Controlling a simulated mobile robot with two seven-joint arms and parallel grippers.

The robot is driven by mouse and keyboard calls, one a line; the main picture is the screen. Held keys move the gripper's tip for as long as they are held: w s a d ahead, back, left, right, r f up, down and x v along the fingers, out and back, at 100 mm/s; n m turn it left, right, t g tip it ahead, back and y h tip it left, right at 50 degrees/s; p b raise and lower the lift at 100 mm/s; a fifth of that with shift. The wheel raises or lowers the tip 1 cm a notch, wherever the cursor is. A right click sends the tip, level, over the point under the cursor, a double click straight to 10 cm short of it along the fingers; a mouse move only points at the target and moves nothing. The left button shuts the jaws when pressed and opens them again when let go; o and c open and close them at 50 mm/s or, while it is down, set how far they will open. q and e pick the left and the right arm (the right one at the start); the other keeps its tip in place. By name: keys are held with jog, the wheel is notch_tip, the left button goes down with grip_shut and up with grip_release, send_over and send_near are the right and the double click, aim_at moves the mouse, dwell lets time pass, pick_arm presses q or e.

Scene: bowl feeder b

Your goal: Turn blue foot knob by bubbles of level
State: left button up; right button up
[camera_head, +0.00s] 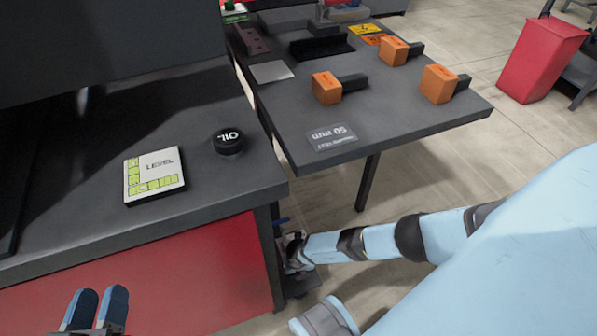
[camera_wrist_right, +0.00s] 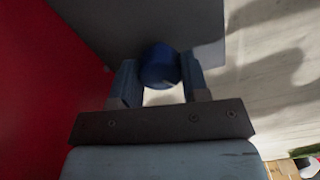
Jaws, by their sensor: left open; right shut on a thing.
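The level (camera_head: 154,175) is a white square plate with yellow-green vials along two edges, lying flat on the dark machine top; its bubbles are too small to read. The blue foot knob (camera_wrist_right: 159,65) sits between the fingers of my right gripper (camera_wrist_right: 160,82), which is shut on it, in the right wrist view. In the head view my right gripper (camera_head: 289,247) is low beside the machine's front right corner, and the knob is mostly hidden there. My left gripper (camera_head: 97,308) is open and empty at the bottom left, in front of the red panel.
A black OIL cap (camera_head: 228,142) stands right of the level on the machine top (camera_head: 235,185). A dark table (camera_head: 420,115) behind holds several orange blocks with black handles and a 50 mm label (camera_head: 331,137). A red bin (camera_head: 541,58) stands on the floor at the far right.

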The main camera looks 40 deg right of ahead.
pick_arm(q)
jog(key=shift+f, duration=0.1)
pick_arm(e)
jog(key=o, duration=0.9)
notch_tip(320, 180, up, 7)
jog(key=p, duration=0.4)
jog(key=shift+f+p, duration=0.2)
jog(key=shift+p, duration=0.15)
pick_arm(q)
notch_tip(320, 180, up, 6)
jog(key=r+t+p, duration=0.1)
jog(key=t, duration=0.1)
pick_arm(e)
jog(key=shift+r, duration=0.9)
pick_arm(q)
notch_tip(320, 180, down, 6)
jog(key=a+g+y+p, duration=0.2)
jog(key=shift+a+f+n, duration=0.15)
jog(key=shift+a+n, duration=0.25)
pick_arm(e)
notch_tip(320, 180, up, 5)
jog(key=shift+r, duration=0.15)
pick_arm(q)
jog(key=shift+s, duration=0.15)
pick_arm(e)
jog(key=shift+s, duration=0.1)
